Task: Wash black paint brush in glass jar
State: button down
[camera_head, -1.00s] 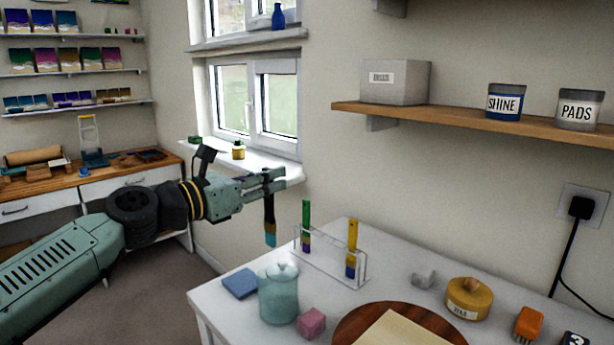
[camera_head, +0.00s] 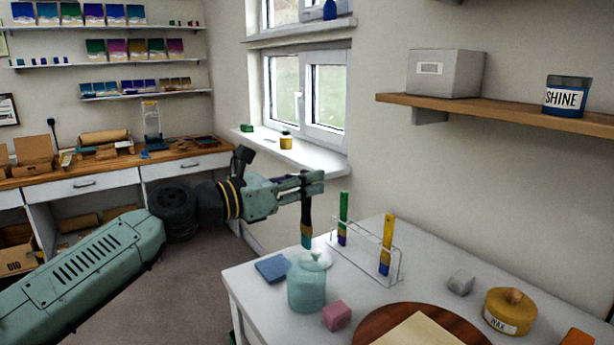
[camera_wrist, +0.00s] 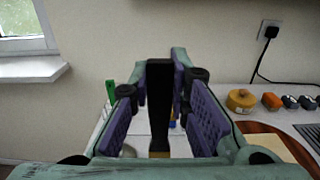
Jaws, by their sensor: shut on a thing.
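My gripper (camera_head: 312,183) is shut on the black paint brush (camera_head: 306,215), which hangs upright with its blue-tinted bristles down. In the wrist view the black handle (camera_wrist: 159,95) stands between the two purple finger pads. The glass jar (camera_head: 306,288), pale teal with a knobbed lid on top, stands on the white table near its left edge. In the head view the bristle tip shows just above the lid; I cannot tell whether it is directly over the jar or behind it.
A wire rack (camera_head: 367,262) with a green brush (camera_head: 343,215) and a yellow brush (camera_head: 387,240) stands close right of the jar. A blue block (camera_head: 271,268), a pink cube (camera_head: 337,316), a wax tin (camera_head: 510,311) and a round wooden board (camera_head: 378,324) are nearby.

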jog(key=b, duration=0.3)
send_over(304, 237)
jog(key=f, duration=0.5)
jog(key=shift+w+d+f, duration=0.1)
jog(key=shift+w+d, duration=0.1)
notch_tip(304, 237, down, 6)
jog(key=b, duration=0.5)
jog(key=shift+b, duration=0.3)
jog(key=shift+f+b, duration=0.25)
jog(key=shift+b, duration=0.2)
